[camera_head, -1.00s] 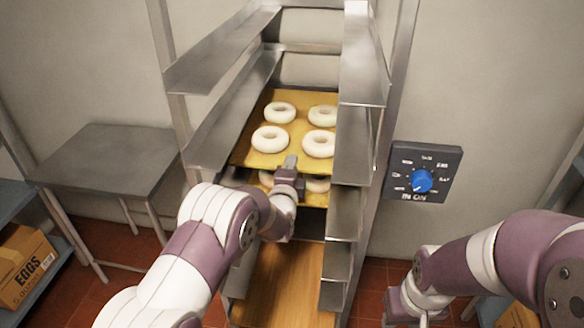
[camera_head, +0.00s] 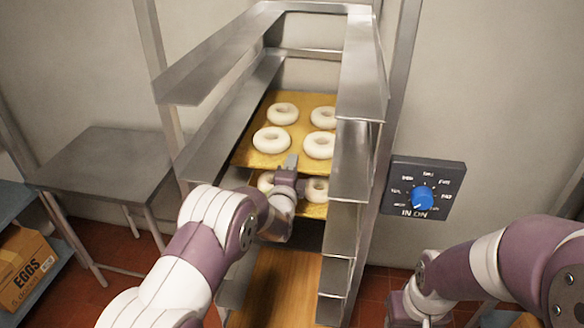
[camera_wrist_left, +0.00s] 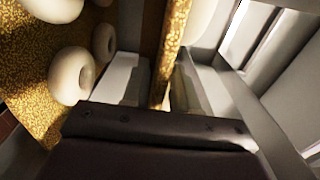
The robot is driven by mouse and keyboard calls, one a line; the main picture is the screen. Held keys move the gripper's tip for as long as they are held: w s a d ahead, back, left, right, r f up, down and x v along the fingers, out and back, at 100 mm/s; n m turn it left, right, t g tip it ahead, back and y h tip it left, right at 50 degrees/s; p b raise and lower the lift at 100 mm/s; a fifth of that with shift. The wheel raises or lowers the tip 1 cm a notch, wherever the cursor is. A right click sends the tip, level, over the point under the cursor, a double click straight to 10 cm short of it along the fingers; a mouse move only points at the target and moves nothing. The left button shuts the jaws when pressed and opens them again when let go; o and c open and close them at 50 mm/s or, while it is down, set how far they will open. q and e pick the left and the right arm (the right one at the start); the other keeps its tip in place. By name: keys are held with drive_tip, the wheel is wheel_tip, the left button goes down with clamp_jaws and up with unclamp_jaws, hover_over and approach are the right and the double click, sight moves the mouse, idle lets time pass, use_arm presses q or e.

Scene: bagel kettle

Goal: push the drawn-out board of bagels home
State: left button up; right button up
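The upper golden board (camera_head: 257,158) carries several pale bagels (camera_head: 272,140) and lies between the metal rails of the rack (camera_head: 362,75). My left gripper (camera_head: 290,164) is at the middle of its front edge, one grey fingertip showing above it. In the left wrist view the board's edge (camera_wrist_left: 172,45) runs between the two fingers, which look closed on it. My right gripper (camera_head: 402,308) hangs low at the right, outside the rack, its fingers not clear.
A lower board (camera_head: 312,210) with bagels sits just beneath, partly hidden by my left gripper. A wooden board (camera_head: 285,285) lies further down. A blue dial panel (camera_head: 427,187) is right of the rack.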

use_arm(q)
drive_tip(key=shift+o, duration=0.9)
drive_tip(key=shift+s, duration=0.1)
drive_tip(key=s+p, duration=0.1)
drive_tip(key=s, duration=0.6)
drive_tip(key=shift+a+p, duration=0.4)
drive_tip(key=shift+a, duration=0.05)
drive_tip(key=shift+f, duration=0.1)
